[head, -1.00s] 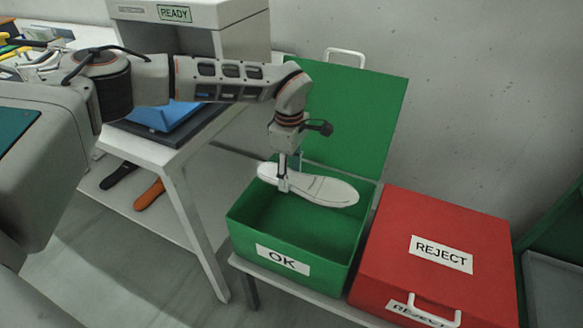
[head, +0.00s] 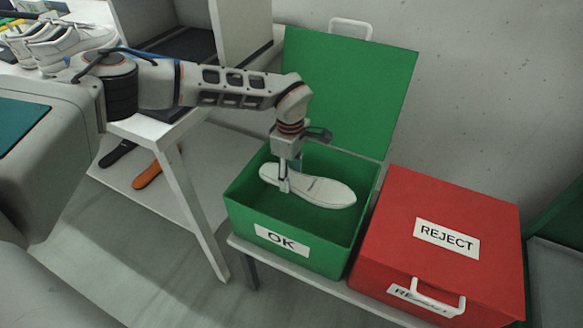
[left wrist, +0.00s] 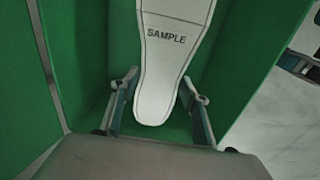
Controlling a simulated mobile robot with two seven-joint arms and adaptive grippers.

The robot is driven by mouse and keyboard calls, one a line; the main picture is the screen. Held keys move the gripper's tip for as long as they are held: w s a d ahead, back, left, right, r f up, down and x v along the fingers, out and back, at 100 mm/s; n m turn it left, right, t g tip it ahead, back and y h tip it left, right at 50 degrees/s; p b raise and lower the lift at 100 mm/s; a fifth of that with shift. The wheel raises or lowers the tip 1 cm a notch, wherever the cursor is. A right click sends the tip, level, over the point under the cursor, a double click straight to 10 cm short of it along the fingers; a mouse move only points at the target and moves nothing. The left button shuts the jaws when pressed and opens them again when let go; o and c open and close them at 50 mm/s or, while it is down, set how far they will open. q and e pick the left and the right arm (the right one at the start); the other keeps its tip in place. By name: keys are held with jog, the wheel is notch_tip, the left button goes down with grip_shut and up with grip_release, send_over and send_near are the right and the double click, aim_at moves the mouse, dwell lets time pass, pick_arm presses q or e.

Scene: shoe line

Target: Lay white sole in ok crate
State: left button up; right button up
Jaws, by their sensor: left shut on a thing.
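The white sole (head: 318,191) is inside the open green OK crate (head: 262,222), lying roughly flat and lengthwise to the right; I cannot tell whether it touches the floor. My left gripper (head: 284,186) reaches down into the crate and is shut on the sole near its left end. In the left wrist view the sole (left wrist: 168,75) shows the word SAMPLE, and my left gripper (left wrist: 158,112) has a finger on each side of its narrow end. My right gripper is not in view.
The crate's green lid (head: 350,95) stands open behind it. A closed red REJECT crate (head: 437,235) stands close on the right. At left a white table (head: 172,128) holds white shoes (head: 60,42); a black sole (head: 117,153) and an orange sole (head: 147,175) lie on its lower shelf.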

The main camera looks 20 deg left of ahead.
pick_arm(q)
notch_tip(320, 180, down, 3)
jog(key=shift+r, duration=0.15)
jog(key=shift+f+b, duration=0.3)
jog(key=shift+f, duration=0.4)
notch_tip(320, 180, down, 4)
jog(key=shift+f+b, duration=0.25)
jog(key=shift+b, duration=0.2)
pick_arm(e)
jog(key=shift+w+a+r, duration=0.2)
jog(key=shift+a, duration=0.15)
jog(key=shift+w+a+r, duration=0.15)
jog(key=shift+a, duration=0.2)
pick_arm(q)
jog(key=o, duration=1.4)
jog(key=shift+c, duration=0.2)
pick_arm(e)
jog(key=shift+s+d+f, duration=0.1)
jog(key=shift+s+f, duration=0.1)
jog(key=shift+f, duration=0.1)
